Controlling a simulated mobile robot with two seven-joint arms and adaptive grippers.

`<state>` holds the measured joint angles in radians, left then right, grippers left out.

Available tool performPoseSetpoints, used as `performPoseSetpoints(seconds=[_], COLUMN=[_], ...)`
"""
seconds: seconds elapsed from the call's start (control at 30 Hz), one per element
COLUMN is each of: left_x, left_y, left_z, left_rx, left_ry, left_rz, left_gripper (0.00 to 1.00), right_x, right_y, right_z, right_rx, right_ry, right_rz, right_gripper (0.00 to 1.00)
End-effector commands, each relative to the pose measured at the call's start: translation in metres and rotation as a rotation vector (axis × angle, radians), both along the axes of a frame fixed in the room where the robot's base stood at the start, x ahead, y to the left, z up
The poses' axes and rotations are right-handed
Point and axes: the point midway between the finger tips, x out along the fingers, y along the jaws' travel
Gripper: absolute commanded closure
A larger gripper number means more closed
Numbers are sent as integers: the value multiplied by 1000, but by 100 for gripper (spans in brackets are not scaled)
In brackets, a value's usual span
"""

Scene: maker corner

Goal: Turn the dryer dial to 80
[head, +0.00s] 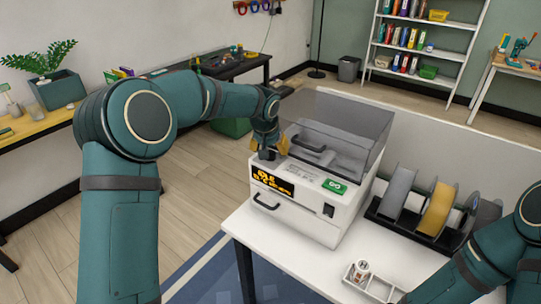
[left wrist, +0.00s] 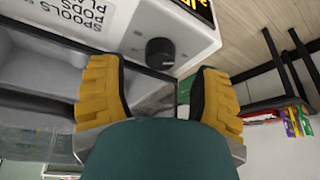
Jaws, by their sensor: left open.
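The dryer (head: 300,219) is a white box with a clear lid and stands on the white table. Its dark front display (head: 271,183) shows yellow text that seems to begin with IDLE. The dial (left wrist: 160,52) is a round black knob on a white panel in the left wrist view; I cannot read its setting. In the head view my left gripper hides it. My left gripper (head: 268,147) is over the dryer's front left corner. Its yellow fingers are open and empty in the left wrist view (left wrist: 158,92), with the dial in line with the gap, apart from both fingers.
Filament spools (head: 437,209) stand in a black rack right of the dryer. A small white tray (head: 371,283) with a small item is at the table's front, beside my right arm. The dryer's clear lid (head: 345,120) rises behind my left gripper. Floor left of the table is free.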

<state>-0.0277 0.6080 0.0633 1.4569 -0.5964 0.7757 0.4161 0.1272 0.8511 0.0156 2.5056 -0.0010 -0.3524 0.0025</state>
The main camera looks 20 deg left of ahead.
Motion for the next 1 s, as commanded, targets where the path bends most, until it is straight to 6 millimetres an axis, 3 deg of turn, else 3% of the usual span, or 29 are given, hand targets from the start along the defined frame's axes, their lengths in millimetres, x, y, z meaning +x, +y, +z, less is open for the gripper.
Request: performPoseSetpoints(seconds=[0.23, 0.6, 0.67, 0.8, 1.0], left_x=[10, 12, 12, 12, 12], left_y=[0, 1, 1, 1, 1], left_z=[-25, -29, -29, -29, -29], left_rx=[-1, 0, 0, 0, 0], left_ry=[0, 0, 0, 0, 0], left_rz=[0, 0, 0, 0, 0], left_gripper=[36, 36, 52, 100, 100], right_x=[1, 1, 1, 1, 1], right_y=[0, 0, 0, 0, 0], right_z=[-5, -5, -5, -5, -5], right_rx=[0, 0, 0, 0, 0], right_ry=[-3, -3, -3, -3, -3], right_rz=[-1, -1, -1, -1, -1], right_gripper=[100, 100, 100, 100, 100])
